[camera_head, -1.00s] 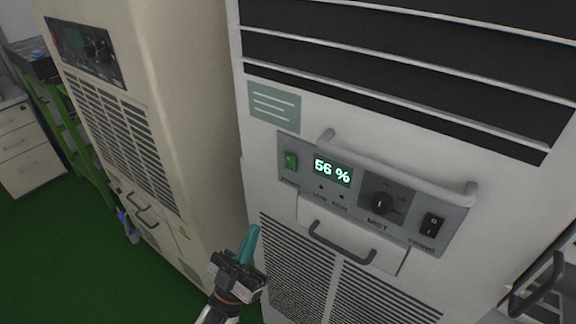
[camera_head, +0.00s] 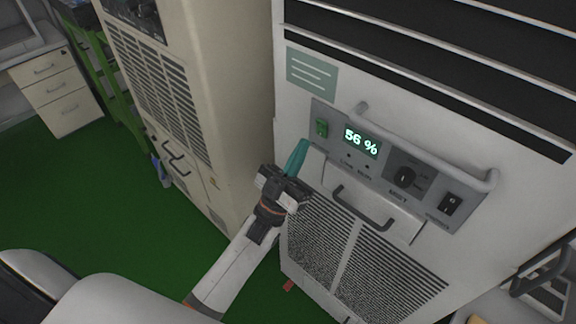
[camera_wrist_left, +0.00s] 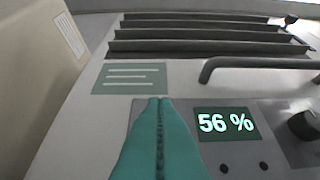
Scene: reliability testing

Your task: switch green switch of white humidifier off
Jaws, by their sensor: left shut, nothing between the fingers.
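The white humidifier (camera_head: 300,160) stands at the right in the head view. Its grey panel (camera_head: 375,188) has a lit display reading 56 % (camera_head: 361,142), which also shows in the left wrist view (camera_wrist_left: 225,123). The green switch (camera_head: 321,127) is at the panel's left end. In the wrist view the switch is hidden behind my fingers. My left gripper (camera_head: 303,142) is shut and empty, its teal fingertips just below and left of the switch in the head view. In the wrist view the fingertips (camera_wrist_left: 160,99) overlap the panel's left end. I cannot tell whether they touch it. My right gripper is not in view.
A handle bar (camera_head: 430,150) sticks out across the panel. A black knob (camera_head: 404,177) and a black switch (camera_head: 450,204) lie further right. A beige cabinet (camera_head: 215,70) stands close on the left. Green floor (camera_head: 80,200) is open at the left.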

